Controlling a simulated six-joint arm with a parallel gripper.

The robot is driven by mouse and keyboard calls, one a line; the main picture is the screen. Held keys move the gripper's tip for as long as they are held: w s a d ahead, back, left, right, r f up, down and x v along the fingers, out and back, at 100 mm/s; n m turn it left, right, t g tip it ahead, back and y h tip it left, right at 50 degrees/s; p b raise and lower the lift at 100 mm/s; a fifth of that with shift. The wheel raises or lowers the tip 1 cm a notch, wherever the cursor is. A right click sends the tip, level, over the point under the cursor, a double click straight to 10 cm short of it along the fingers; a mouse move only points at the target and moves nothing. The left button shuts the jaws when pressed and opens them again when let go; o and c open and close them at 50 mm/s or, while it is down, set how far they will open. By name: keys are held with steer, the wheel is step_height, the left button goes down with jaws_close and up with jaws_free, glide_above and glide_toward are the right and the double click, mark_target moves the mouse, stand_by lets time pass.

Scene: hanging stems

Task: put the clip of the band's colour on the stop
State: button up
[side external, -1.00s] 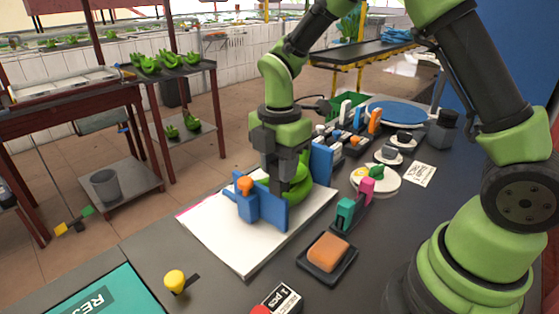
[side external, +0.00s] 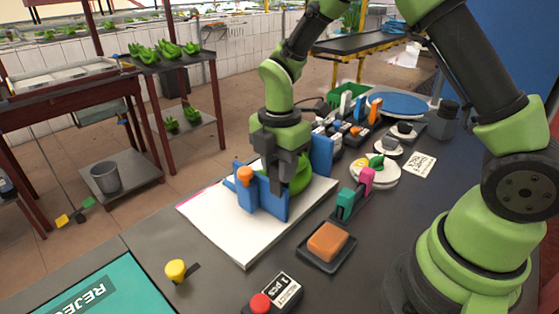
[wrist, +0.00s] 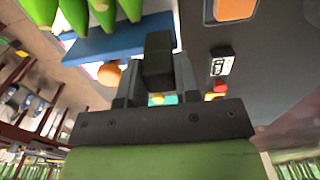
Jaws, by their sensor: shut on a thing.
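My gripper (side external: 282,172) points down over the white board, close to the blue stand (side external: 247,200) with an orange knob (side external: 244,174). It is shut on a dark block (wrist: 158,62), which shows between the fingers in the wrist view; I cannot tell whether the block is a clip. A bunch of green fruit (side external: 301,176) hangs just behind the gripper; it also shows in the wrist view (wrist: 104,12). The fingertips partly cover the stand and fruit. A teal clip (side external: 348,204) and a pink clip (side external: 367,178) stand on a dark holder. I cannot make out a band.
The white board (side external: 225,238) lies under the stand. An orange sponge (side external: 328,239) sits in a dark tray. A yellow knob (side external: 175,270), a red button (side external: 260,303) and a teal mat (side external: 100,297) are at the front. Several coloured blocks (side external: 345,122) crowd the back.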

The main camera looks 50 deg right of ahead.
steer(key=shift+f, duration=0.9)
steer(key=o, duration=1)
steer(key=shift+f, duration=0.1)
steer(key=shift+c, duration=0.2)
step_height(320, 180, up, 10)
steer(key=shift+r, duration=0.1)
steer(key=s+r+m+t+y, duration=0.1)
steer(key=s+r+m+t, duration=0.2)
steer(key=s+r+m, duration=0.2)
steer(key=s+r+m+t+y, duration=0.1)
steer(key=s+r+m+t, duration=0.3)
steer(key=s+m, duration=0.8)
steer(key=r+m, duration=0.1)
steer(key=m, duration=0.4)
steer(key=shift+a+r, duration=0.15)
steer(key=shift+a, duration=0.25)
